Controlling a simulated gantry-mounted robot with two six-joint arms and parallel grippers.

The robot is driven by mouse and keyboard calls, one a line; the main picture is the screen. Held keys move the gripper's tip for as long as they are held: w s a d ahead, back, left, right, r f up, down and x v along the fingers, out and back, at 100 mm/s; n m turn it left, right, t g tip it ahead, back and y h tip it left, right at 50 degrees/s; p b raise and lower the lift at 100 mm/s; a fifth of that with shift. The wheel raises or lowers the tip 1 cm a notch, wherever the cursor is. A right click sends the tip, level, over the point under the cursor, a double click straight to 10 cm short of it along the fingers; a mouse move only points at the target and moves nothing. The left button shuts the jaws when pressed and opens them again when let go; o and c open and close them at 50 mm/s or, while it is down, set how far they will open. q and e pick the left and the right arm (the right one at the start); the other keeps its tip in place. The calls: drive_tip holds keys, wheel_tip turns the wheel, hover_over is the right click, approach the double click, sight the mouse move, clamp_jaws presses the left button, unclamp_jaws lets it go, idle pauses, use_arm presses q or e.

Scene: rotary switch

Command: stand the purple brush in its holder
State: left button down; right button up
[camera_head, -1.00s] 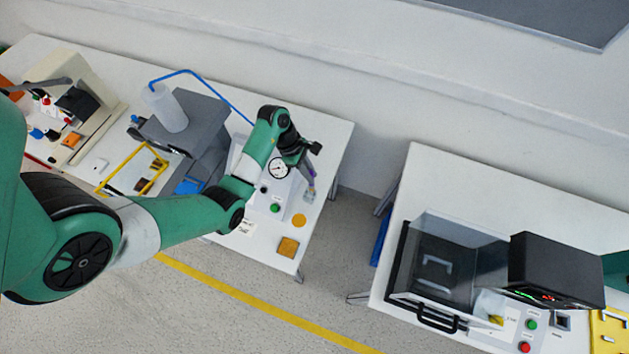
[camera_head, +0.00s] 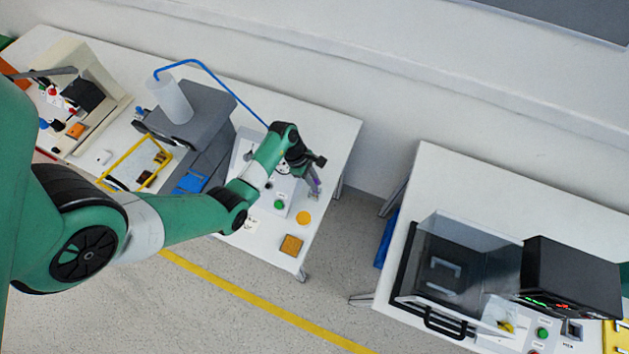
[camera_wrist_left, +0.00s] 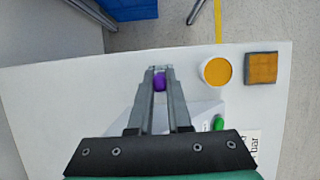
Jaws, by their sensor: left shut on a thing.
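My left gripper (camera_head: 315,190) is over the near right part of the left table, beside the white box with the gauge. Its fingers are shut on the purple brush (camera_head: 317,182). In the left wrist view, a purple piece of the brush (camera_wrist_left: 159,82) shows between the fingertips, with the white tabletop around it. The rest of the brush is hidden by the fingers or too small to make out. I cannot make out the brush's holder for certain. My right gripper is not in view.
The white box has a green button (camera_head: 279,204). An orange disc (camera_head: 303,218) and a brown-orange square block (camera_head: 291,245) lie near the table's right end. A grey machine (camera_head: 205,115) stands left of the arm. A floor gap separates the right table (camera_head: 480,190).

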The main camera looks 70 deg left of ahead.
use_arm(q)
drive_tip(key=shift+f, duration=0.15)
drive_tip(key=c, duration=0.9)
unclamp_jaws()
drive_tip(key=shift+o, duration=0.2)
drive_tip(key=shift+r, duration=0.2)
drive_tip(key=p+v, duration=0.3)
drive_tip(key=v, duration=0.9)
